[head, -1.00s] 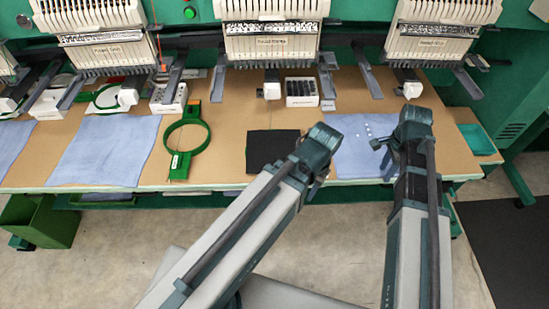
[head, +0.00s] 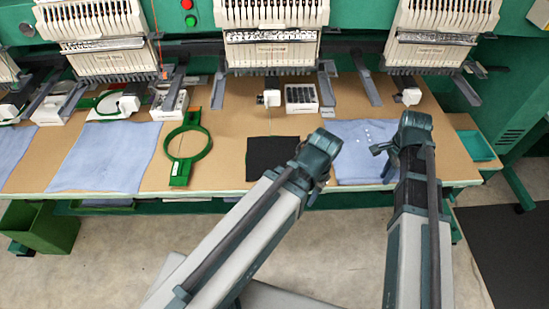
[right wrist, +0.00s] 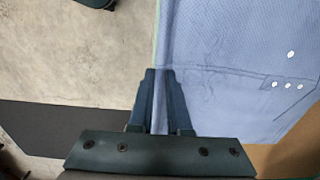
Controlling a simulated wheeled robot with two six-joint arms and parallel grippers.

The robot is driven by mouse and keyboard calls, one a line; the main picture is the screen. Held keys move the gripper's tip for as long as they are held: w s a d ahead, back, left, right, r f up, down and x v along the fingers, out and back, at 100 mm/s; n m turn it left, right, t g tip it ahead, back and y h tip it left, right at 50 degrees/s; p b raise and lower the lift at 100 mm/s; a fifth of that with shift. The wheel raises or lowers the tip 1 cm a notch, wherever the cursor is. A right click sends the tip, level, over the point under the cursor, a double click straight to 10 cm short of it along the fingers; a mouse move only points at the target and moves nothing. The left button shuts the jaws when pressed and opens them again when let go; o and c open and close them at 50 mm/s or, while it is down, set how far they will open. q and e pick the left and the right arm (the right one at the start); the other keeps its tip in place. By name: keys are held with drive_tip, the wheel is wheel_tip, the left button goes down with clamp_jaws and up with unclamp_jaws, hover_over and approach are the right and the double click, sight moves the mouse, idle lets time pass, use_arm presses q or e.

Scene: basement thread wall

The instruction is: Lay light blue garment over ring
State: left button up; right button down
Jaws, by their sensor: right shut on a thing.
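A light blue garment (head: 352,160) lies flat at the table's right front, with small white dots on it. In the right wrist view this garment (right wrist: 230,50) reaches the table's front edge. My right gripper (right wrist: 160,72) is shut on the garment there; how much cloth is between the fingers cannot be told. A green ring (head: 208,150) with a handle lies flat on the table left of centre, bare and apart from both grippers. My left gripper is largely hidden behind its own arm end, near the black square; its jaws cannot be read.
A black square (head: 265,160) lies between ring and garment. Two more blue cloths (head: 110,160) (head: 12,150) lie at the left. Embroidery heads (head: 275,50) stand along the back. A teal tray (head: 475,146) is at the right end. Bare table surrounds the ring.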

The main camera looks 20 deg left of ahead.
drive_tip(key=shift+r+p, duration=1.95)
drive_tip(key=shift+r, duration=0.3)
use_arm(q)
wheel_tip(320, 180, up, 4)
drive_tip(key=shift+r, duration=0.2)
use_arm(e)
drive_tip(key=shift+f, duration=0.1)
drive_tip(key=shift+a, duration=0.1)
